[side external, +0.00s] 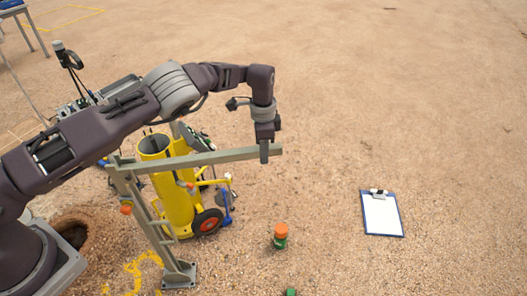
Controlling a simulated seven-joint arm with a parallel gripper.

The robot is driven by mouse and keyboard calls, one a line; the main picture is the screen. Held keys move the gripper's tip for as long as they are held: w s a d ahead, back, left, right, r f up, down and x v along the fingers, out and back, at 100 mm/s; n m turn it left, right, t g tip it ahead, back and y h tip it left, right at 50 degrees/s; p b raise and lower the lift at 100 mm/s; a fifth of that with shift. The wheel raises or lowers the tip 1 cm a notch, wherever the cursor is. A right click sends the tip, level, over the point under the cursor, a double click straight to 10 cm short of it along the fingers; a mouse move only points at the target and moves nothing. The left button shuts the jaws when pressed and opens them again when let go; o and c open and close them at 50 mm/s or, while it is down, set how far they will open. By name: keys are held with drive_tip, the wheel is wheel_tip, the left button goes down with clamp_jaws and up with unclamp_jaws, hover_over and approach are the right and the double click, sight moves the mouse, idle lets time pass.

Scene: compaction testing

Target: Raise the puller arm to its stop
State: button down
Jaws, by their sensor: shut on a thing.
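The puller arm (215,157) is a long grey-green bar on top of an upright post (150,220) with a foot plate on the ground. The bar runs to the right from the post and is close to level, with its free end slightly higher in the picture. My gripper (264,152) points down at the bar near its free right end and is shut on it. The far finger is hidden behind the bar. An orange knob (126,208) sits on the post below the bar's pivot.
A yellow cylinder (178,205) on a wheeled cart (207,222) stands behind the post. A hole (75,235) is at left. Gravel at right is mostly clear.

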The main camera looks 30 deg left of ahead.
drive_tip(key=s+a+r+t+h, duration=0.1)
drive_tip(key=s+a+r+h, duration=0.1)
drive_tip(key=r, duration=0.7)
drive_tip(key=s+a+r+t+h, duration=0.2)
drive_tip(key=a+r, duration=0.4)
drive_tip(key=r, duration=0.3)
drive_tip(key=s+a+r+t+h, duration=0.2)
drive_tip(key=s+a+r+h, duration=0.1)
drive_tip(key=r, duration=0.6)
drive_tip(key=shift+s+a+r+h, duration=0.3)
drive_tip(key=shift+s+a, duration=0.5)
drive_tip(key=shift+s, duration=0.25)
drive_tip(key=c, duration=1.2)
unclamp_jaws()
drive_tip(key=shift+o, duration=0.2)
drive_tip(key=v, duration=0.7)
drive_tip(key=shift+s, duration=0.2)
